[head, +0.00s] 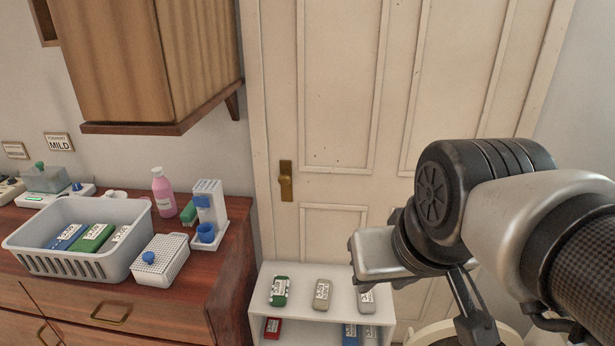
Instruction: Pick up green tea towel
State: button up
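A green folded item with a white label (93,238) lies in the grey basket (45,263) on the dresser, between a blue folded item (66,237) and a pale one. Another green labelled item (279,291) lies on top of the white shelf unit (300,308). The labels are too small to read, so I cannot tell which green item is the tea towel. My gripper (473,318) is at lower right, in front of the door and right of the shelf unit. It is apart from both green items. Its fingers are partly hidden and cut off, so its opening is unclear.
The dresser (215,298) also bears a pink bottle (163,192), a white box with a blue knob (160,262) and a white stand with a blue cup (207,233). A wooden cabinet (150,60) hangs above. A pale round rim (425,331) shows below my gripper.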

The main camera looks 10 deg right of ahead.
aim_at(279, 293)
jog(key=i+j, duration=0.7)
jog(key=j, duration=0.15)
